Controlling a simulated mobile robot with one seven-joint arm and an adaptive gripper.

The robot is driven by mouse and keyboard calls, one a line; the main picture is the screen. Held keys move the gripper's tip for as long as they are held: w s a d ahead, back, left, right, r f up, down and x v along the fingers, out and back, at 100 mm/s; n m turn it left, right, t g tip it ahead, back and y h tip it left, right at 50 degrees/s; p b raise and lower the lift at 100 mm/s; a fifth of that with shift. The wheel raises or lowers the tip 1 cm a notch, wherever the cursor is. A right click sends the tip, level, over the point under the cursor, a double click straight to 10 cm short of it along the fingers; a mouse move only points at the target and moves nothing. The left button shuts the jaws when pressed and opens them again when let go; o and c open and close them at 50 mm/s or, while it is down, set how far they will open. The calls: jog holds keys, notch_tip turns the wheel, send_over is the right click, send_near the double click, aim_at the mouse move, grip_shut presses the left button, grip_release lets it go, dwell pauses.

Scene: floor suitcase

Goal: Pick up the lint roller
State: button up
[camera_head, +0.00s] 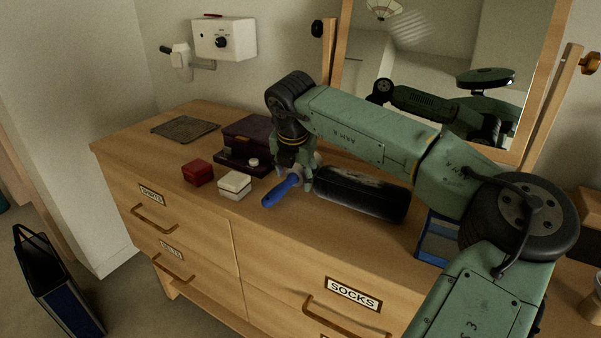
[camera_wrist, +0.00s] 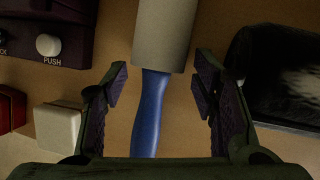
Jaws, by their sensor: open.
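The lint roller lies on the dresser top, with a blue handle (camera_head: 281,191) toward the front edge in the head view. In the wrist view its blue handle (camera_wrist: 151,110) runs up to a pale grey roller head (camera_wrist: 164,35), whose far end is cut off by the frame. My gripper (camera_wrist: 158,84) is open, with one finger on each side of the handle, near where it meets the head. I see no finger touching it. In the head view my gripper (camera_head: 300,178) is over the roller and hides most of its head.
A black case (camera_head: 360,194) lies close to the right of the roller. A white box (camera_head: 235,184), a red box (camera_head: 198,173) and a dark purple box (camera_head: 246,140) stand to its left. A mirror (camera_head: 440,40) rises behind. A blue box (camera_head: 437,240) is further right.

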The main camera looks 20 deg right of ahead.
aim_at(295, 176)
jog(key=shift+w+f, duration=0.1)
jog(key=shift+f, duration=0.25)
jog(key=c, duration=0.9)
jog(key=shift+r, duration=0.15)
jog(key=shift+c, duration=0.2)
notch_tip(295, 176, up, 10)
jog(key=shift+f+b, duration=0.1)
jog(key=shift+b, duration=0.85)
